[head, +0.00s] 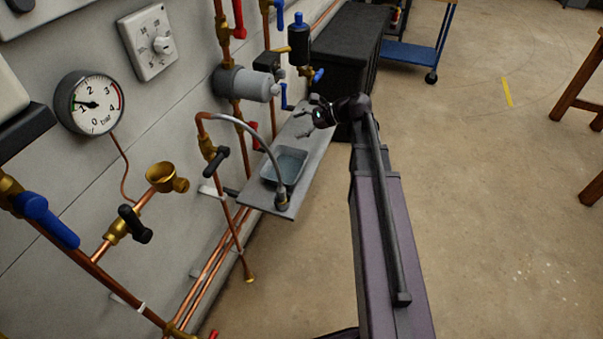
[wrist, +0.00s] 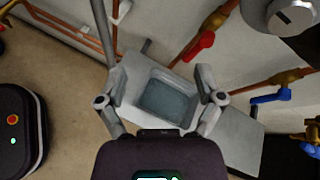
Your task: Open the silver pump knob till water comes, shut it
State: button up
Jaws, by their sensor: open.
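The grey pump (head: 240,82) is mounted on the wall pipework, with its silver knob (head: 275,90) on the end facing the room. In the wrist view the knob (wrist: 283,17) is at the top right, partly cut off, with a slot-like mark on its face. My gripper (head: 302,120) is open and empty, below and to the right of the knob, apart from it. In the wrist view the open fingers (wrist: 160,76) spread over a small tray (wrist: 152,118) with a bluish bottom; I cannot tell if it holds water. A grey hose (head: 252,133) arches down to the tray's shelf.
The grey shelf (head: 258,199) juts out below the pump. Red (wrist: 200,45) and blue (wrist: 270,96) valve handles stand near the gripper. A pressure gauge (head: 90,103) reads about 1 bar.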

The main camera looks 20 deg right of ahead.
jog(key=s+a+f+n+g+h+p, duration=0.1)
jog(key=s+n+g+h+p, duration=0.1)
jog(key=s+n+h, duration=0.4)
jog(key=s+a+f+n+g+h+p, duration=0.2)
jog(key=s+n+h+p, duration=0.2)
jog(key=s+n, duration=0.7)
jog(key=shift+a+f+n+g+h+p, duration=0.2)
jog(key=shift+f+n+g+h+p, duration=0.15)
jog(key=shift+h, duration=0.65)
jog(key=shift+r, duration=0.1)
jog(key=shift+a, duration=0.1)
